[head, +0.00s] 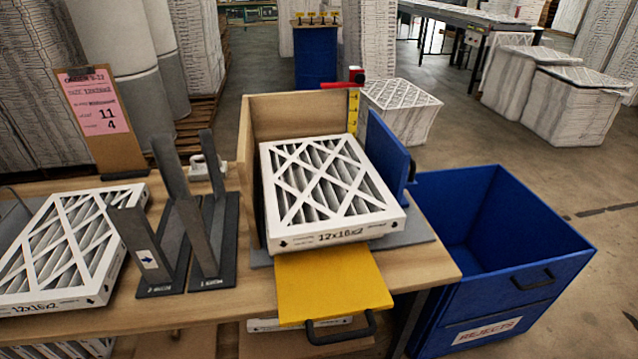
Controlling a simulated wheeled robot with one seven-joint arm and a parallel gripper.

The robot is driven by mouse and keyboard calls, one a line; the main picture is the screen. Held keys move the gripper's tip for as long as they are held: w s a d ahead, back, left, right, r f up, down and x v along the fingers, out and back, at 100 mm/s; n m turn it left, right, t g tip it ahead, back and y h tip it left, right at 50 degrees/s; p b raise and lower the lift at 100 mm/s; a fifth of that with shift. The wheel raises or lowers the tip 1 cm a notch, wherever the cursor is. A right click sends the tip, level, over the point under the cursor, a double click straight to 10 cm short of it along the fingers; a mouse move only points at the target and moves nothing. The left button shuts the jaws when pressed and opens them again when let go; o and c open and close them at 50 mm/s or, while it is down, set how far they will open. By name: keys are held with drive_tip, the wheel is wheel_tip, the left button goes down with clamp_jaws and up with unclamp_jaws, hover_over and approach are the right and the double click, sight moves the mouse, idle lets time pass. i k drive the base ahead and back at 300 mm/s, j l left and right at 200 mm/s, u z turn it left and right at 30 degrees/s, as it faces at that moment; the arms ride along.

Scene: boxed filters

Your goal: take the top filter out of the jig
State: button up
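The jig is a wooden-walled fixture (290,112) with a blue side plate (388,150) on the right and a yellow plate (335,285) jutting out at the front. A white-framed pleated filter (325,188) marked 12x16x2 lies flat in it, its front edge over the yellow plate. I cannot tell whether another filter lies beneath it. My gripper is not in view.
Another 12x16x2 filter (62,245) lies on the bench at the left. Dark upright holders (212,235) stand between it and the jig. A blue rejects bin (505,260) stands at the right. An order sign (97,115) stands at the back left.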

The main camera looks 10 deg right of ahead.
sight(319, 190)
drive_tip(key=i+j, duration=0.7)
drive_tip(key=j, duration=0.15)
